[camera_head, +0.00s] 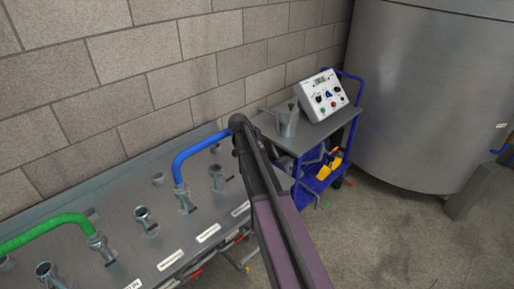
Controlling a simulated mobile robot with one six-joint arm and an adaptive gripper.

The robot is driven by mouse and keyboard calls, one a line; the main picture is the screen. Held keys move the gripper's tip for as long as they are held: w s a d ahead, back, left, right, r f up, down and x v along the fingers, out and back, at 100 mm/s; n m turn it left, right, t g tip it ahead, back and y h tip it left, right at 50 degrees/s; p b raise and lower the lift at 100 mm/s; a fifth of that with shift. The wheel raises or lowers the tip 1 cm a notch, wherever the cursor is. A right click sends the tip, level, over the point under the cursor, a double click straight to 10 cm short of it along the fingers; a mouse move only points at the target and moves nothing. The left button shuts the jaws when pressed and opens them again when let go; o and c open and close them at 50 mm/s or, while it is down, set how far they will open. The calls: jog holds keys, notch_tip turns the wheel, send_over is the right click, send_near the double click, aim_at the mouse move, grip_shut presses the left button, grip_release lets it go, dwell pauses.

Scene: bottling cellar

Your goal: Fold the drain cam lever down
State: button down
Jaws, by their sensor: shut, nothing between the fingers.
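A grey metal panel (185,241) at the lower left carries several pipe stubs with couplings and small dark levers. One coupling with a lever (152,230) is uncapped in the middle, and another lever (108,261) is beside the green hose's end. I cannot tell which lever is the drain one, as the labels (208,233) are too small to read. My arm (262,195) rises from the bottom centre and bends at a dark joint over the panel's right end. My gripper does not show; the arm may hide it.
A blue hose (195,150) and a green hose (45,230) arch over the panel. A blue trolley (312,178) with a control box (322,98) and grey jug (287,120) stands right of my arm. A large steel tank (420,95) is at right. The floor (420,250) at lower right is clear.

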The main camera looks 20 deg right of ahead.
jog(key=shift+w+d+f+b, duration=0.1)
jog(key=shift+d+f+b, duration=0.2)
jog(key=shift+f, duration=0.3)
jog(key=shift+s+a+f+b, duration=0.15)
jog(key=shift+a+f+b, duration=0.1)
jog(key=shift+f+b, duration=0.6)
jog(key=shift+s+a+f+b, duration=0.1)
jog(key=shift+a+f+b, duration=0.1)
jog(key=shift+f+b, duration=0.6)
jog(key=shift+s+f, duration=0.1)
jog(key=shift+f, duration=0.1)
